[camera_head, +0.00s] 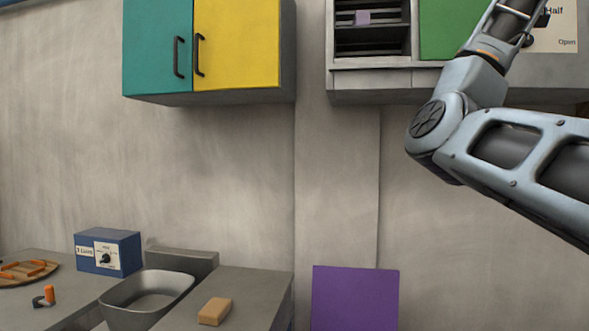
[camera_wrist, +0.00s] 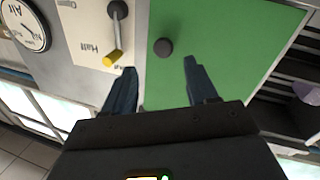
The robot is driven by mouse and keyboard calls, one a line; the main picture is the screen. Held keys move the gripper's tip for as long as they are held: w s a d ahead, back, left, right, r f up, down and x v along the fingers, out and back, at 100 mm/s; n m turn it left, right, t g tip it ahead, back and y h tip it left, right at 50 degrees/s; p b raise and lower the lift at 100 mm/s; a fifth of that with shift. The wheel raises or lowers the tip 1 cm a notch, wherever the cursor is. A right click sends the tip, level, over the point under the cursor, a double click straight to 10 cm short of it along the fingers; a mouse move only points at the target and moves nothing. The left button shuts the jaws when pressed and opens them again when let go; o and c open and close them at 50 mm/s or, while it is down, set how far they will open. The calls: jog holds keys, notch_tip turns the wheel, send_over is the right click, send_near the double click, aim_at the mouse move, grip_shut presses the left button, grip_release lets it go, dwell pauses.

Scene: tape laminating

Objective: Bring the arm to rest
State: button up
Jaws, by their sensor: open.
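My gripper (camera_wrist: 160,82) shows in the wrist view with its two dark blue fingers spread apart and nothing between them. A green cabinet door (camera_wrist: 225,45) with a dark round knob (camera_wrist: 163,47) lies beyond the fingers. In the head view my arm is raised on the right, bent at the elbow, and its upper part runs up past the top edge. The gripper itself is out of the head view. The green door (camera_head: 446,30) shows there just left of my arm.
A lever with a yellow handle (camera_wrist: 112,58) sits on a panel beside the door, near a round dial (camera_wrist: 25,25). Open shelves (camera_head: 371,38) adjoin the door. Below are a counter (camera_head: 240,290), a sink basin (camera_head: 147,295), a blue box (camera_head: 108,251) and a purple panel (camera_head: 354,298).

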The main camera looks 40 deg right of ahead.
jog(key=shift+w, duration=0.1)
